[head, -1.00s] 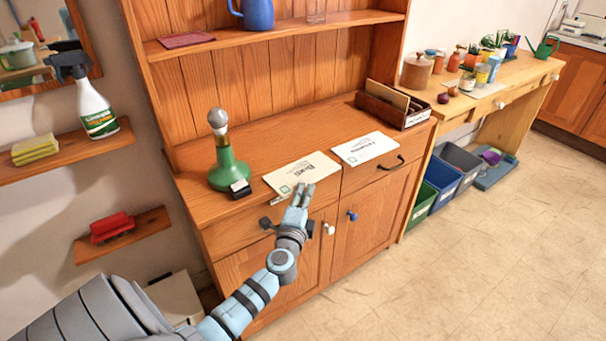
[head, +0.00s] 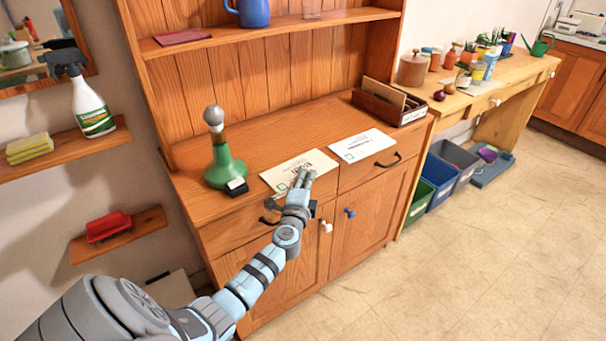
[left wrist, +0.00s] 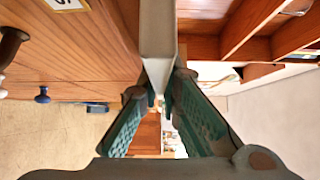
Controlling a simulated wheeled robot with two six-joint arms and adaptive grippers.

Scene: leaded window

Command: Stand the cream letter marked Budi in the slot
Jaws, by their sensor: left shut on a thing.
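The cream letter (head: 292,169), with dark lettering that looks like Budi, lies on the dresser counter at its front edge. My left gripper (head: 304,179) is at the letter's front edge and is shut on it. In the left wrist view the fingers (left wrist: 160,98) close on a pale, thin edge (left wrist: 158,40) that runs up the picture. The letter looks about flat on the counter; I cannot tell whether it is lifted. A dark wooden letter rack (head: 412,119) stands at the counter's right end, with a brown card upright in it. My right gripper is not in view.
A white letter (head: 362,146) lies right of the cream one. A green bottle (head: 225,168) with a grey stopper stands to its left, with a small black-and-white item (head: 237,187) in front. The counter behind the letters is clear.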

